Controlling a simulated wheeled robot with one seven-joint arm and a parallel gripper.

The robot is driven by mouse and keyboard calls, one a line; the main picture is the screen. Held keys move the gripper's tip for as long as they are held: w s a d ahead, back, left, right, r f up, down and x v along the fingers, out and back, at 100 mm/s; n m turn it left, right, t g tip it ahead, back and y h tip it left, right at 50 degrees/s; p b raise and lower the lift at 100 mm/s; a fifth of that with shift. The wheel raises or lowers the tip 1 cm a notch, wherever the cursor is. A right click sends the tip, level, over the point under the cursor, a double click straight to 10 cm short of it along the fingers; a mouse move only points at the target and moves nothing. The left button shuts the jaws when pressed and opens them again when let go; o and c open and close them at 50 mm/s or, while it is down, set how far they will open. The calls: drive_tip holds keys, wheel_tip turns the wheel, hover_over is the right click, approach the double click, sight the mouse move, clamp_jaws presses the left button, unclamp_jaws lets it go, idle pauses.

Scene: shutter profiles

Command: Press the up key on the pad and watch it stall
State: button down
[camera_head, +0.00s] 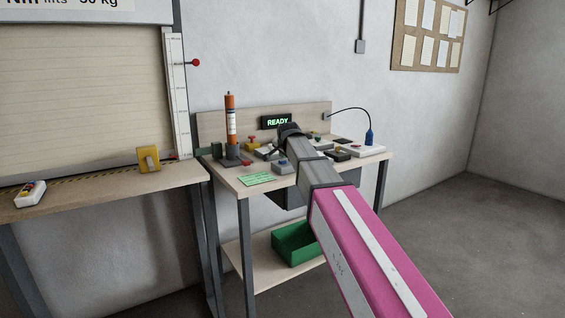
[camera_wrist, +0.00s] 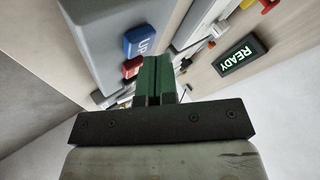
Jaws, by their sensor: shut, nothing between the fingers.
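The pad (camera_wrist: 92,32) is a grey block at the upper left of the wrist view. Its up key (camera_wrist: 141,40) is blue with white letters reading UP. A red key (camera_wrist: 132,67) shows below it, partly hidden by my fingers. My gripper (camera_wrist: 157,62) is shut and empty, its green fingers just below and right of the up key in the picture. I cannot tell whether they touch the pad. In the head view my arm reaches over the small bench and hides the fingertips. A display reads READY in green in the head view (camera_head: 276,121) and wrist view (camera_wrist: 239,57).
An orange cylinder (camera_head: 231,118) stands at the bench's left. A green card (camera_head: 257,179) lies at its front, and a blue bottle-shaped item (camera_head: 369,137) stands at the right. A green bin (camera_head: 295,243) sits on the shelf below. The left bench (camera_head: 90,200) adjoins.

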sight(284, 161)
drive_tip(key=shift+f, duration=0.45)
idle(0.5)
drive_tip(key=shift+r, duration=0.85)
drive_tip(key=shift+r, duration=0.15)
drive_tip(key=shift+r, duration=2.4)
drive_tip(key=shift+s, duration=0.1)
